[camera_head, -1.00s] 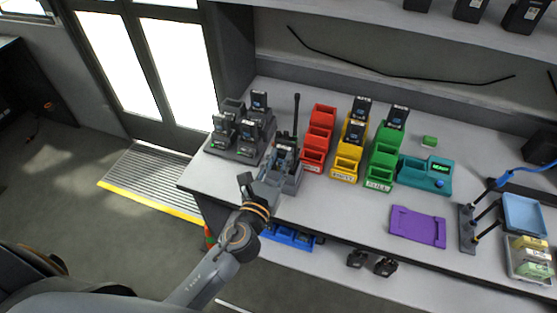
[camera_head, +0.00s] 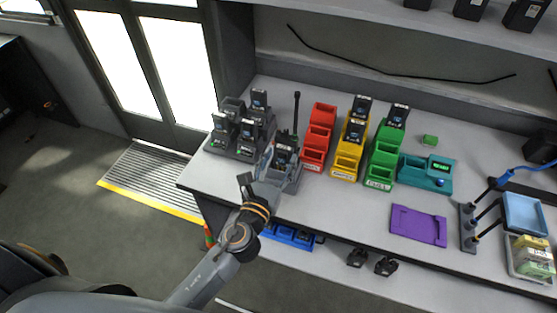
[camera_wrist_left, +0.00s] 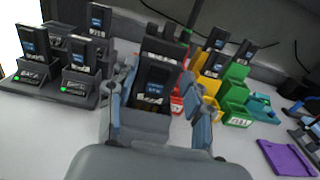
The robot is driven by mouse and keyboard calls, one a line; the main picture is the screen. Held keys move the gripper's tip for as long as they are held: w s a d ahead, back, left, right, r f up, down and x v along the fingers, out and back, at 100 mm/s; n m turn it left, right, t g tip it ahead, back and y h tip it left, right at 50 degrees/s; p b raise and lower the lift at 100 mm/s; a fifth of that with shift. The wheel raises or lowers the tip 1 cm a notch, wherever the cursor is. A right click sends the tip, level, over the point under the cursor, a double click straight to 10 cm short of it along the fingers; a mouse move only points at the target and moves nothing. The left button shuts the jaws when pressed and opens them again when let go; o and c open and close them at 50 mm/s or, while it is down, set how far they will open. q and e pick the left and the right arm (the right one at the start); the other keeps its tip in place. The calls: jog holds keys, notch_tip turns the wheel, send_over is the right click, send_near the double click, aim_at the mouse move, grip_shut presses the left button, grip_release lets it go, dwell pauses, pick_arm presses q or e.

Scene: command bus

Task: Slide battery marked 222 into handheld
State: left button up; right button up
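A dark battery (camera_wrist_left: 155,85) with a blue-and-white label stands in the grey cradle of the handheld (camera_wrist_left: 146,122); its number is too small to read with certainty. In the head view this battery (camera_head: 285,151) sits at the table's front left, with the handheld's black antenna (camera_head: 296,113) behind it. My left gripper (camera_wrist_left: 160,108) is open, with its fingers spread on both sides of the battery and cradle. In the head view the left gripper (camera_head: 270,168) is just in front of the handheld. My right gripper is not in view.
A dark charger (camera_head: 240,150) with several batteries stands left of the handheld. Red (camera_head: 318,138), yellow (camera_head: 347,160) and green (camera_head: 383,165) bins stand right of it; the yellow and green ones hold batteries. A purple tray (camera_head: 418,225) lies farther right. The table front between is clear.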

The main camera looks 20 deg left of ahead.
pick_arm(q)
jog(key=shift+s, duration=0.1)
jog(key=s, duration=1.1)
jog(key=shift+s+a, duration=0.25)
jog(key=shift+s, duration=0.15)
jog(key=s+a+f+n+g, duration=0.25)
jog(key=f+n, duration=0.25)
jog(key=f, duration=0.7)
jog(key=s+a+f+n+g+y, duration=0.1)
jog(key=s+f+n+g, duration=0.4)
jog(key=f, duration=0.7)
jog(key=s+a+f+n+g, duration=0.15)
jog(key=f+n, duration=0.45)
jog(key=f, duration=0.6)
jog(key=s+a+f+n+g, duration=0.1)
jog(key=s+f+n+g, duration=0.3)
jog(key=s+f+n, duration=0.4)
jog(key=s+a+f+n+g, duration=0.2)
jog(key=s+f+n+g, duration=0.2)
jog(key=s+f+n, duration=0.4)
jog(key=s+n, duration=0.2)
jog(key=s, duration=0.4)
jog(key=shift+s, duration=0.15)
